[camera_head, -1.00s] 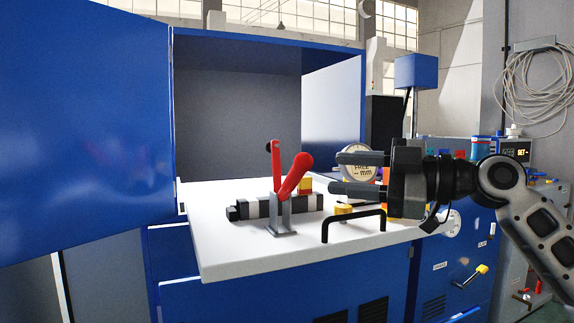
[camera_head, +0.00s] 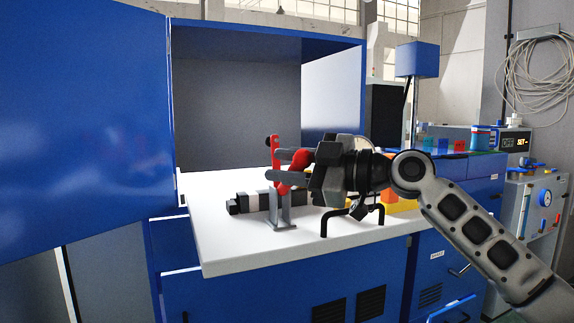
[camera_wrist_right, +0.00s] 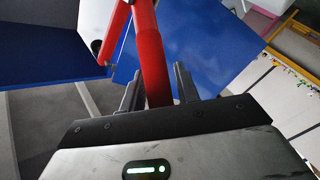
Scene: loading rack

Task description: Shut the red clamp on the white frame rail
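The red clamp (camera_head: 275,152) stands on a grey bracket (camera_head: 281,212) on the white slab (camera_head: 225,255). It has a thin upright red arm with a black tip, and a thicker red handle leaning up to the right. My right gripper (camera_head: 280,166) reaches in from the right at the handle and hides much of it. In the right wrist view the red handle (camera_wrist_right: 152,60) runs between the two fingers (camera_wrist_right: 158,92), with gaps at both sides, so the gripper looks open around it. My left gripper is in neither view.
A black and grey bar (camera_head: 243,203) lies behind the bracket. A black handle (camera_head: 350,212) and yellow parts (camera_head: 402,205) are on the slab at right. A blue door (camera_head: 85,120) stands open at left. The slab's front left is clear.

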